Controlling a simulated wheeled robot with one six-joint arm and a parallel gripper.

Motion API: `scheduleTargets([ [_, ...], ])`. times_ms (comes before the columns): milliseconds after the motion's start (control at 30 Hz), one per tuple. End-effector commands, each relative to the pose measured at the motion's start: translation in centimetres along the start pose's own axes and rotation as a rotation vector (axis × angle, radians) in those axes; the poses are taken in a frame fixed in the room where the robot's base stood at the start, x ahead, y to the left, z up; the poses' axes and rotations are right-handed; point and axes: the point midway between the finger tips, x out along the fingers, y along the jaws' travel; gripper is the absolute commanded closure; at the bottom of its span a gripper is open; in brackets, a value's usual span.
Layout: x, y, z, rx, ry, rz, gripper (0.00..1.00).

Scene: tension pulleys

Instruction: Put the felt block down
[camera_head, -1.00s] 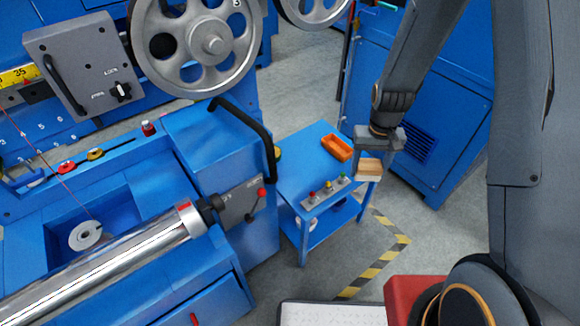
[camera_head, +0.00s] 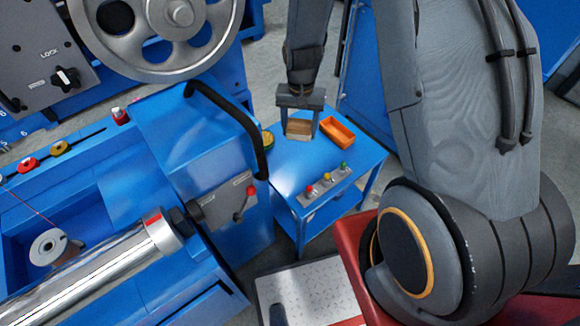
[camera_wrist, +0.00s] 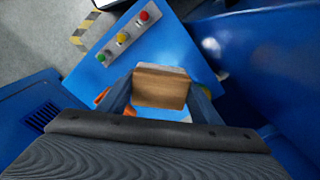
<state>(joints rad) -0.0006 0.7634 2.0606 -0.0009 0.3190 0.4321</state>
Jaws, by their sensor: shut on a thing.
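The felt block (camera_head: 299,129) is a small tan-brown block with a paler layer. My gripper (camera_head: 300,118) is shut on it, with one finger on each side. In the head view the block shows over the back left part of the small blue table (camera_head: 350,167), left of an orange tray. In the wrist view the block (camera_wrist: 161,88) sits between the fingers, with the blue table top behind it. I cannot tell whether its underside touches the table.
The orange tray (camera_head: 338,133) lies on the table close to the gripper's right. A grey strip with red, yellow and green buttons (camera_head: 327,181) is along the front edge. The blue machine with a black bent handle (camera_head: 235,125) stands close on the left. The table's middle is clear.

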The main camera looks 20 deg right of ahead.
Motion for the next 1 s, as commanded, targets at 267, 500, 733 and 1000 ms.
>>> scheduleTargets([
  [267,7.6,-1.5,-2.7,0.458,0.000,-0.001,0.70],
  [500,10.4,-2.0,-3.9,0.699,0.000,-0.001,0.70],
  [733,12.9,-2.0,-4.0,0.751,-0.002,0.001,0.70],
  [1000,16.4,-2.0,-4.0,0.749,0.000,0.000,0.70],
])
